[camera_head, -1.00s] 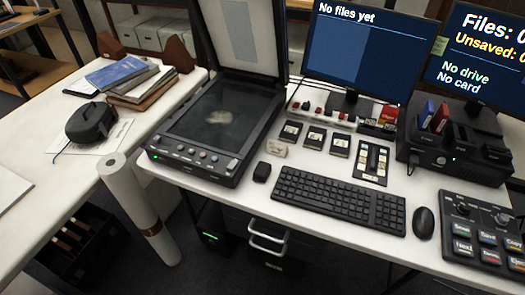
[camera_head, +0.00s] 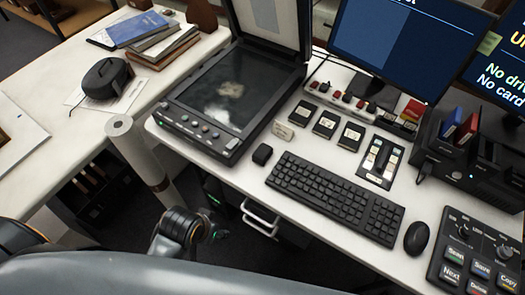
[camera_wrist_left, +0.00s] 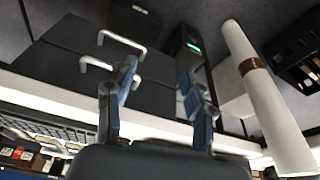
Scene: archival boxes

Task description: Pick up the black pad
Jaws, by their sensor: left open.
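A small black block (camera_head: 262,154), which looks like the black pad, lies on the white desk (camera_head: 235,172) between the scanner's front right corner and the keyboard. My left gripper (camera_wrist_left: 158,88) shows in the left wrist view with its two blue-padded fingers apart and nothing between them. It is near the desk's front edge, with drawer handles behind it. I cannot make out the pad in that view. In the head view, parts of my arm show at the bottom, but no fingertips. My right gripper is not in view.
The scanner (camera_head: 215,105) stands open with a pale smudge on its glass. A keyboard (camera_head: 335,190), a mouse (camera_head: 417,237), small black cards and a button panel crowd the desk. A paper roll (camera_head: 135,150) stands between the tables. Drawers with metal handles (camera_head: 260,218) sit under the desk.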

